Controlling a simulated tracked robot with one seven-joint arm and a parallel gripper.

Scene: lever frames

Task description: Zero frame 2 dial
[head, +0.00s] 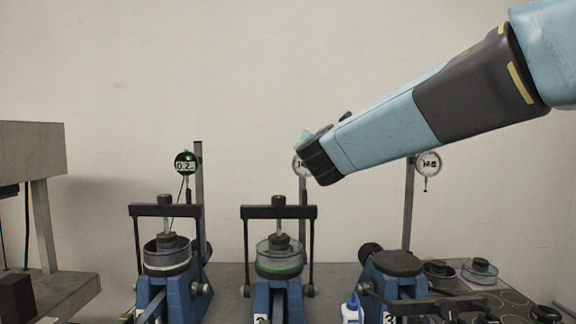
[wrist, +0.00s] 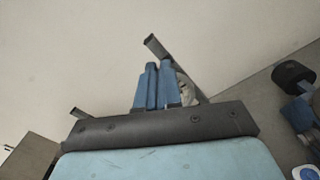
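Frame 2 (head: 278,212) is the middle blue lever frame, with a black crossbar over a round cell with a green ring. Its dial (head: 297,166) sits on a grey post behind it, mostly hidden by my arm's end. My gripper (head: 305,137) is at the dial in the head view, its fingers mostly hidden by the wrist. In the wrist view my gripper (wrist: 158,66) shows blue fingers side by side, closed together with nothing seen between them. Part of the pale round dial (wrist: 186,92) shows just right of the fingers. Its reading cannot be seen, and contact cannot be told.
A blue-and-white bottle (head: 351,310) stands between frames. A grey shelf unit (head: 30,150) is at far left.

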